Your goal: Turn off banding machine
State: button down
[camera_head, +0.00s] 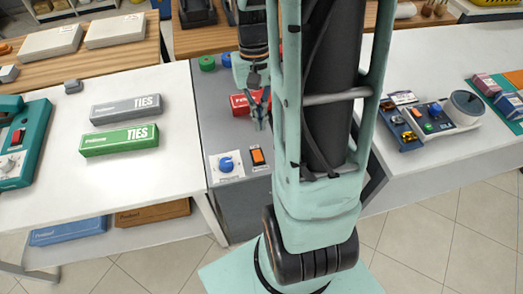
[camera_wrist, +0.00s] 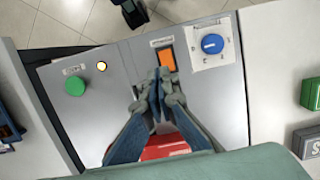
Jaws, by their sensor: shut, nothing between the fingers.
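A grey panel (camera_head: 215,120) carries an orange rocker switch (camera_head: 257,156) beside a blue knob (camera_head: 227,164) on a white plate. No readable label tells whether this is the banding machine. In the wrist view the panel (camera_wrist: 115,105) also has a green button (camera_wrist: 75,86) and a small yellow lamp (camera_wrist: 101,66). My gripper (camera_wrist: 160,76) is shut and empty. Its fingertips overlap the lower edge of the orange switch (camera_wrist: 167,58) in the wrist view; whether they touch it I cannot tell. In the head view my gripper (camera_head: 261,112) is above the panel, behind the switch.
A red box (camera_head: 239,104) lies behind my gripper, which partly hides it. The left table holds grey (camera_head: 127,107) and green (camera_head: 120,140) ties boxes and a teal machine (camera_head: 35,140) with a red switch. A device with coloured buttons (camera_head: 435,118) stands on the right table.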

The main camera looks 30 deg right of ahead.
aim_at(262, 159)
jog(key=f, duration=0.3)
jog(key=s+f, duration=0.1)
jog(key=f, duration=0.3)
jog(key=s+f, duration=0.1)
jog(key=f, duration=0.3)
jog(key=shift+a+f, duration=0.15)
jog(key=shift+a, duration=0.15)
